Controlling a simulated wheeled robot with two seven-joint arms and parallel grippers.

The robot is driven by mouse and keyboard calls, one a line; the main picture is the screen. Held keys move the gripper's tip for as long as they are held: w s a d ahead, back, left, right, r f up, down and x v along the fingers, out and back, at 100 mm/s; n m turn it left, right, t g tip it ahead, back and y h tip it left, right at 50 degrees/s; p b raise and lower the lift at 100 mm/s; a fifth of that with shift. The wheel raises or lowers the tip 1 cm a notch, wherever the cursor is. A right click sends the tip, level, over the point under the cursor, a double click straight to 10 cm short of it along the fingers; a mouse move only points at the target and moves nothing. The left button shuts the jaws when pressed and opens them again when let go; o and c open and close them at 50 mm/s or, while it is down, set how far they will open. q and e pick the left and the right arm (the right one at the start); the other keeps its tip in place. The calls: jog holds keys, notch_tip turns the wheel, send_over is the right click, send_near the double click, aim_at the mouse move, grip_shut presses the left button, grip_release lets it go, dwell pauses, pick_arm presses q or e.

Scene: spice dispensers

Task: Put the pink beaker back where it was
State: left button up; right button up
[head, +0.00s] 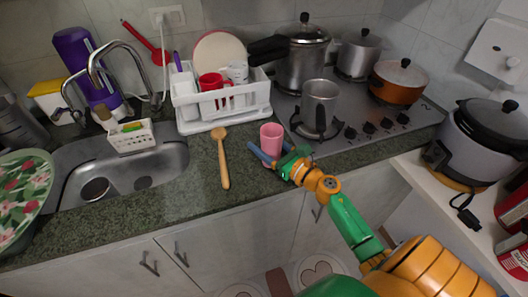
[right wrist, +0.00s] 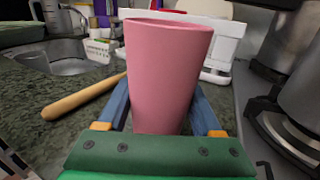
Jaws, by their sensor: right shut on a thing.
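The pink beaker (head: 271,138) stands upright at the counter between the wooden spoon and the stove in the head view. In the right wrist view the beaker (right wrist: 167,75) fills the middle, between the two blue fingers. My right gripper (head: 268,155) is shut on the beaker's lower part; the fingers touch both sides (right wrist: 165,105). Whether the beaker's base touches the counter is hidden by the gripper. My left gripper is not in view.
A wooden spoon (head: 222,160) lies left of the beaker. A white dish rack (head: 220,105) stands behind. The stove (head: 385,140) with a metal pot (head: 319,103) is close on the right. The sink (head: 150,170) is at the left. The counter front (head: 190,205) is clear.

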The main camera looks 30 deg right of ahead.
jog(key=shift+f, duration=0.5)
jog(key=shift+d+r, duration=0.1)
jog(key=o, duration=1.4)
jog(key=shift+o, duration=0.2)
jog(key=shift+r, duration=0.1)
jog(key=s+b, duration=0.1)
jog(key=s, duration=0.2)
jog(key=s+d, duration=0.1)
jog(key=s, duration=0.3)
jog(key=s+d+b, duration=0.1)
jog(key=s, duration=0.3)
jog(key=shift+s+f+b, duration=0.15)
jog(key=shift+f+b, duration=0.1)
jog(key=shift+b, duration=0.1)
jog(key=shift+s+r, duration=0.2)
jog(key=shift+s, duration=0.1)
